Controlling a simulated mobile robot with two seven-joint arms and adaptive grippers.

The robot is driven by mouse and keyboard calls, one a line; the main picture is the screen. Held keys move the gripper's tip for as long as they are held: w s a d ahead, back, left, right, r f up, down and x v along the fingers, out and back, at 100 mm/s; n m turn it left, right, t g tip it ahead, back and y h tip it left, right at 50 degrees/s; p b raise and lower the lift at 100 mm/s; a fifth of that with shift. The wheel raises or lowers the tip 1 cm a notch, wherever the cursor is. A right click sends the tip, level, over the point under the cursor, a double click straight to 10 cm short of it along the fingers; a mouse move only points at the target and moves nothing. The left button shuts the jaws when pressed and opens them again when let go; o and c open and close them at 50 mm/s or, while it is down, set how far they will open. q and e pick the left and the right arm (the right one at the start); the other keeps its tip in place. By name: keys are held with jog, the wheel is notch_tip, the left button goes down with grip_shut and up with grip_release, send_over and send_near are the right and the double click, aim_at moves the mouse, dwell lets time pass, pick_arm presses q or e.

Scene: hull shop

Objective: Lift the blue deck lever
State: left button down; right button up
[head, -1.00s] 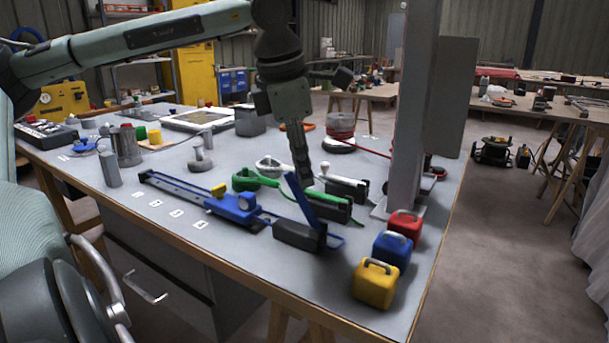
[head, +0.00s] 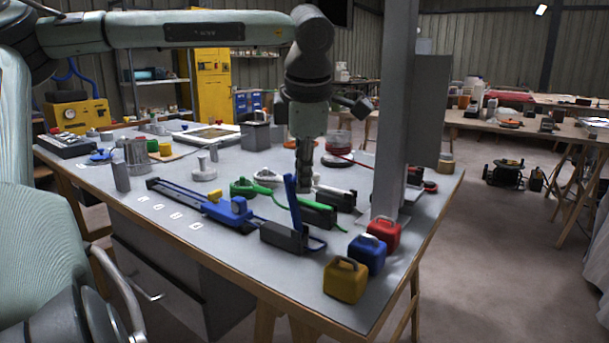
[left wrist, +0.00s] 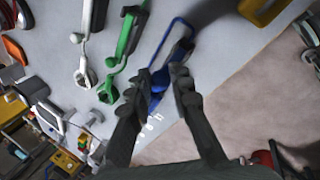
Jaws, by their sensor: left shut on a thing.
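The blue deck lever (head: 292,204) rises steeply, almost upright, from a black block on the near right part of the bench. A blue loop lies beside its foot. My left gripper (head: 304,183) points down at the lever's upper part and partly overlaps it in the picture. In the left wrist view the two dark fingers of the left gripper (left wrist: 163,78) are on either side of the blue lever (left wrist: 158,86), shut on it. The exact contact is partly hidden by the fingers. My right gripper is not in view.
Green (head: 244,186) and white (head: 266,175) levers lie behind the blue unit (head: 229,211). A grey post (head: 394,130) stands to the right. Yellow (head: 345,281), blue (head: 367,255) and red (head: 384,231) handled blocks line the right edge.

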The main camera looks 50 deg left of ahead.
pick_arm(q)
jog(key=shift+s+d+f, duration=0.25)
jog(key=shift+d+f, duration=0.3)
jog(key=shift+f, duration=0.1)
jog(key=c, duration=1.8)
grip_release()
jog(key=o, duration=0.4)
jog(key=shift+w+d, duration=0.15)
jog(key=shift+d, duration=0.05)
jog(key=shift+o, duration=0.2)
jog(key=shift+r, duration=0.15)
jog(key=shift+a+r, duration=0.15)
jog(key=shift+r, duration=0.05)
jog(key=shift+r, duration=0.1)
jog(key=v, duration=1.1)
jog(key=shift+r, duration=0.4)
